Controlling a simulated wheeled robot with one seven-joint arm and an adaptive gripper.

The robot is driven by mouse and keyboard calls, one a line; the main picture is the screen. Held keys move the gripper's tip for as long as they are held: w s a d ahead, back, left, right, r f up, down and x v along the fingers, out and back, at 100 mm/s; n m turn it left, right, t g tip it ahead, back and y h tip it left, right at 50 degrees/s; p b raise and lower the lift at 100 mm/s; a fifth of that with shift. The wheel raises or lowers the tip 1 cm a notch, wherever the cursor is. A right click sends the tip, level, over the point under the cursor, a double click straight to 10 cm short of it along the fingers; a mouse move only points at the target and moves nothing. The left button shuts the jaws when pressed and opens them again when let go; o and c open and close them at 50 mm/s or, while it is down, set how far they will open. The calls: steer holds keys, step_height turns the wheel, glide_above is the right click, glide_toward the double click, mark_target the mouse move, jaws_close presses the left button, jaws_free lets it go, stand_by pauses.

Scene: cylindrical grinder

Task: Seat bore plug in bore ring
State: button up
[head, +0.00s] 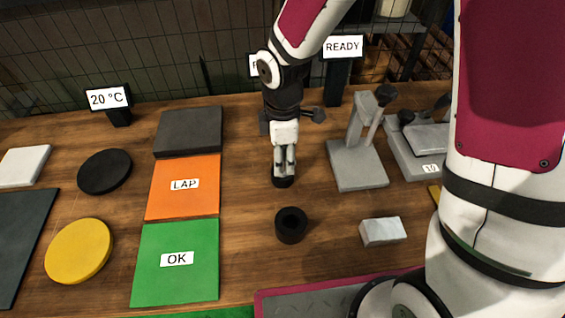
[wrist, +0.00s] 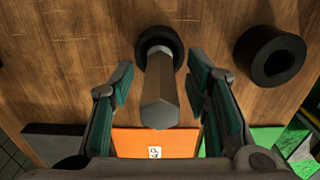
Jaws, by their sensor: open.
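The bore plug (wrist: 160,100) has a grey hexagonal handle that points up toward the wrist camera. Its lower end stands in a round black piece (wrist: 148,40) on the table; I cannot tell whether this is a ring or a stand. In the head view this black piece (head: 283,182) is under my gripper. A thick black ring (head: 291,225) with an empty hole sits nearer; it also shows in the wrist view (wrist: 271,56). My gripper (head: 284,168) points down, open, with one finger on each side of the handle and visible gaps between. The plug's lower end is hidden.
Orange LAP (head: 183,198) and green OK (head: 175,280) pads lie to the left. A grey gauge stand (head: 357,165) is on the right, with a light block (head: 383,231) in front of it. Wood around the empty ring is clear.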

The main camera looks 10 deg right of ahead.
jaws_close()
steer(key=shift+r, duration=0.1)
